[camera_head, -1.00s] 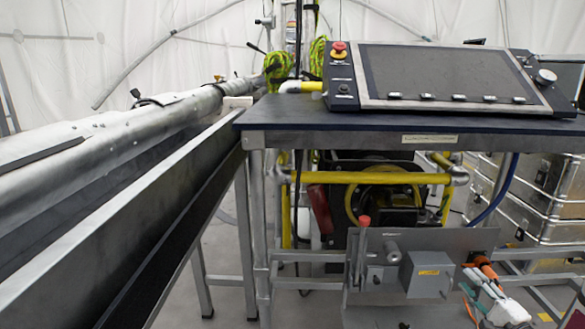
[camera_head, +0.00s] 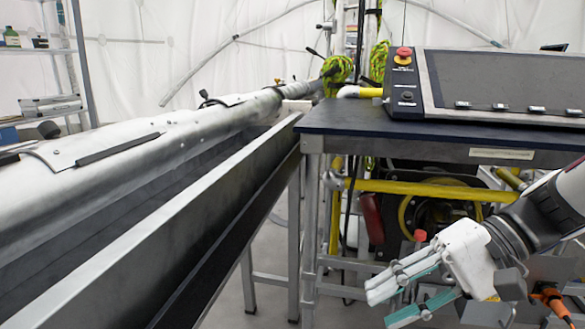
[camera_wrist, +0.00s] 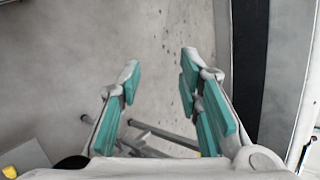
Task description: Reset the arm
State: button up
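My gripper (camera_head: 405,292) is at the lower right of the head view, at the end of my arm that comes in from the right edge. It is white with teal finger pads and points left. It is in front of the frame under the control table and beside the long metal trough.
The control table (camera_head: 340,120) carries a screen panel (camera_head: 500,82) with a red button (camera_head: 403,54). A long metal trough (camera_head: 190,215) and a silver tube (camera_head: 180,130) run along the left. Yellow pipes (camera_head: 410,188) lie under the table. Shelves (camera_head: 75,50) stand at the far left.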

jog(key=s+d+f+n+h, duration=0.1)
jog(key=s+d+n+h, duration=0.3)
jog(key=s+h, duration=1.05)
jog(key=s+d+r+t+y+p, duration=0.1)
jog(key=r+t+p, duration=0.1)
jog(key=r+p, duration=1.5)
jog(key=s+r+t+y+p, duration=0.2)
jog(key=r+p, duration=1.6)
jog(key=r, duration=0.1)
jog(key=shift+d+r+m, duration=0.25)
jog(key=shift+d+m, duration=0.05)
jog(key=shift+d, duration=0.1)
jog(key=shift+y, duration=0.25)
jog(key=shift+c, duration=0.2)
